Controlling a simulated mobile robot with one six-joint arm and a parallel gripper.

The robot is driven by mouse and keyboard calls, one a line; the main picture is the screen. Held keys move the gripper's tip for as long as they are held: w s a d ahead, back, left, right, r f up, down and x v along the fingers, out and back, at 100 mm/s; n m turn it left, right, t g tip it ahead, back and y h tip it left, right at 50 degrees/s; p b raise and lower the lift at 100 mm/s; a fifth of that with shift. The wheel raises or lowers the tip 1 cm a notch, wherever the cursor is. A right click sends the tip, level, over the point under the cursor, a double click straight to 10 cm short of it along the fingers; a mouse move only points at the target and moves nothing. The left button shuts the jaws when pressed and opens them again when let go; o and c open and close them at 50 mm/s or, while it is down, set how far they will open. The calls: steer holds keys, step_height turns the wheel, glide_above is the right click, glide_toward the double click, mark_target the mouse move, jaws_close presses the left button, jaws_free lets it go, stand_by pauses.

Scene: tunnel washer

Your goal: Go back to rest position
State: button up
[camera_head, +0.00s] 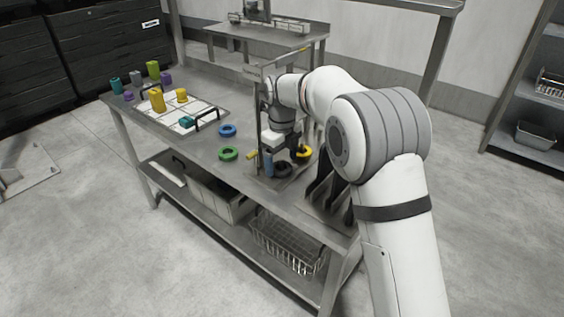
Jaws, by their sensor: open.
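My gripper (280,140) is at the end of my white arm, over the right part of the steel table (200,150). It is open, though its fingers are small and partly hidden by the arm and a thin metal frame. A yellow ring (304,152) and a black ring (283,169) lie close by it. A blue-grey cylinder (268,164) stands just below and left of it. I cannot tell whether the gripper touches any of these.
A blue ring (227,130) and a green ring (228,153) lie mid-table. A white tray (205,108) with a black handle carries yellow and teal pieces. Several coloured cylinders stand at the far left. A metal frame (258,110) rises beside my gripper. Dark cabinets (60,60) stand behind.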

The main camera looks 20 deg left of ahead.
step_height(320, 180, up, 6)
steer(key=shift+d+r+p, duration=0.1)
steer(key=shift+r+p, duration=0.1)
steer(key=shift+p, duration=0.3)
steer(key=s+d+r+n+p, duration=0.2)
steer(key=s+d+r+n, duration=0.2)
steer(key=d, duration=0.3)
steer(key=s+d+r+n+t+p, duration=0.1)
steer(key=s+d+r+n+p, duration=0.2)
steer(key=d, duration=0.5)
steer(key=s+d+r+n+p, duration=0.1)
steer(key=s+d+r+n, duration=0.35)
steer(key=d, duration=0.25)
steer(key=s+d+n+p, duration=0.2)
steer(key=s+d+n, duration=0.3)
steer(key=s, duration=0.3)
steer(key=s+d+f+n+t+p, duration=0.1)
steer(key=s+d+n+p, duration=0.1)
steer(key=s+d+n, duration=0.4)
steer(key=s, duration=0.2)
steer(key=shift+s+d+f+n+t, duration=0.15)
steer(key=shift+s+d+n+t, duration=0.15)
steer(key=shift+n, duration=0.05)
steer(key=shift+c, duration=0.3)
